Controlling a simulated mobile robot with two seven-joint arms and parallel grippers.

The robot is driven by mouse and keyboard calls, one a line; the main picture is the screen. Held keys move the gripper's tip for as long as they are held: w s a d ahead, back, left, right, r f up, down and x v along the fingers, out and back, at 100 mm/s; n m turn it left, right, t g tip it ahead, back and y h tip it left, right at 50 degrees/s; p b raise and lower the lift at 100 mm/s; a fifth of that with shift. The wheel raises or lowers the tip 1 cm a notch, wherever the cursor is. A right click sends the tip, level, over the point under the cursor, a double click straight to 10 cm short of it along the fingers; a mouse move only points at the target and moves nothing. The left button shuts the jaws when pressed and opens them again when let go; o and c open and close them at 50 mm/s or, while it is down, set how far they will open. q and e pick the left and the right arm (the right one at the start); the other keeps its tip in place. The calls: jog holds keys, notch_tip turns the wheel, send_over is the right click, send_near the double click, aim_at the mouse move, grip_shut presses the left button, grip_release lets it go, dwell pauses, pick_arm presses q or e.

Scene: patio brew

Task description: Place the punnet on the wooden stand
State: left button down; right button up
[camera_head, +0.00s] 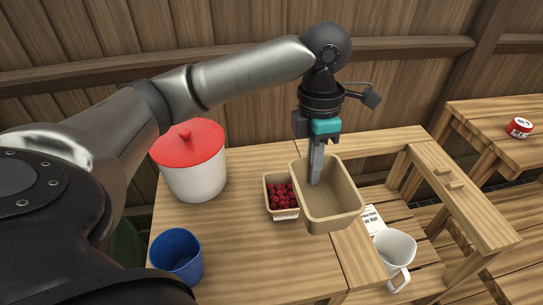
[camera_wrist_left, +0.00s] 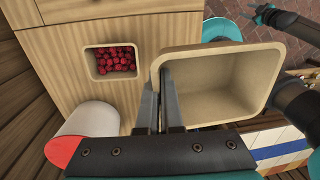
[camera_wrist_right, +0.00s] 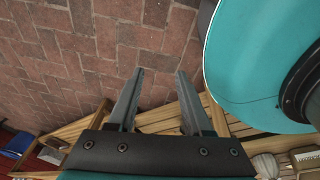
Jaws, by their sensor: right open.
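An empty tan punnet (camera_head: 340,207) hangs tilted from my left gripper (camera_head: 316,176), over the right part of the wooden table. In the left wrist view the two fingers (camera_wrist_left: 160,98) straddle one side wall of the punnet (camera_wrist_left: 222,82). A smaller tan punnet (camera_head: 283,213) with red berries stands on the table just left of it. I cannot tell for sure which wooden piece is the stand; a wooden tabletop (camera_head: 235,245) lies below and a slatted wooden seat (camera_head: 430,235) lies to the right. My right gripper (camera_wrist_right: 158,100) is open and empty above brick paving.
A white pot with a red lid (camera_head: 193,170) and a blue cup (camera_head: 177,257) stand on the left of the table. A white mug (camera_head: 395,256) and a white card (camera_head: 373,221) are on the right. A red tin (camera_head: 519,128) sits on another table. A plank wall closes the back.

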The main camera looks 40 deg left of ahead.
pick_arm(q)
jog(key=shift+f, duration=0.4)
notch_tip(320, 180, down, 14)
jog(key=b, duration=0.5)
jog(key=shift+f+b, duration=0.25)
jog(key=shift+b, duration=0.1)
jog(key=shift+f+b, duration=0.7)
jog(key=shift+f, duration=1.65)
pick_arm(e)
jog(key=w+a+r, duration=0.4)
jog(key=w+a, duration=0.1)
jog(key=w, duration=0.4)
jog(key=shift+w+a, duration=0.3)
pick_arm(q)
jog(key=shift+f, duration=0.1)
jog(key=c, duration=1.5)
grip_release()
jog(key=o, duration=0.4)
pick_arm(e)
jog(key=shift+r, duration=0.15)
